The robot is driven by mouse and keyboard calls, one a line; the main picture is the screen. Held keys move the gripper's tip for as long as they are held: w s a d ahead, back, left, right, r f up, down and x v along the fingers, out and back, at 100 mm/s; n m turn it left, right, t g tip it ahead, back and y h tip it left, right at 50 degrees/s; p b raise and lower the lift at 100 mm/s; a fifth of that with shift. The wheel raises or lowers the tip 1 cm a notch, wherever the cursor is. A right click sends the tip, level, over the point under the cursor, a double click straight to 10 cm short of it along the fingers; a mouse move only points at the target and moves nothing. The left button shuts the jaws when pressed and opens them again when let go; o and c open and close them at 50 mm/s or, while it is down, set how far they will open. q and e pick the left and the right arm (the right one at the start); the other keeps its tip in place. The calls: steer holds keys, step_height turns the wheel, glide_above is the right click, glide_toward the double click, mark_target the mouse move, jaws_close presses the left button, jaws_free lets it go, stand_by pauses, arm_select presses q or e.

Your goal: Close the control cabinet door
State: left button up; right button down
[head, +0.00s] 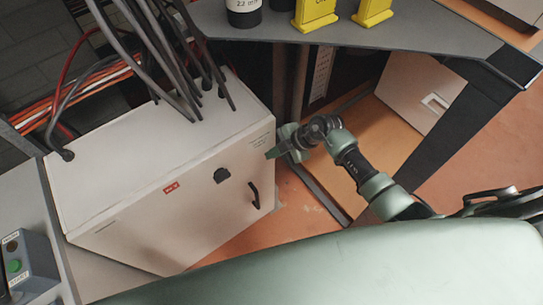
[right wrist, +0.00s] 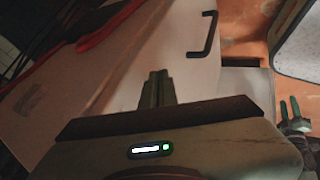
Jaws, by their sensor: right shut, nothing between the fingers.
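The control cabinet (head: 165,150) is a pale grey box at the left of the head view, with cables entering its top. Its door (head: 140,225) has a red label, a dark knob and a black handle (head: 255,195) at the right. The door looks nearly flush with the box; I cannot tell whether a gap remains. The handle also shows in the right wrist view (right wrist: 205,36). My right gripper (head: 272,153) is shut and empty at the cabinet's upper right edge. Contact is unclear. A small green two-pronged shape (right wrist: 290,108) in the wrist view may be my left gripper.
A dark grey table (head: 380,35) with yellow stands (head: 315,12) lies behind, its black leg (head: 450,125) at the right. A button box (head: 22,265) sits at the lower left. Red and grey cables hang over the cabinet. The orange floor shows free room right of the door.

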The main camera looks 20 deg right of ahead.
steer(key=shift+w+d+r, duration=0.2)
steer(key=shift+w+r, duration=0.35)
steer(key=shift+r, duration=0.25)
arm_select(q)
steer(key=shift+w+a+r, duration=0.1)
steer(key=shift+w+a, duration=0.1)
steer(key=shift+w, duration=0.05)
arm_select(e)
steer(key=s+v, duration=0.1)
steer(key=v, duration=0.5)
steer(key=shift+d, duration=0.3)
steer(key=shift+s, duration=0.15)
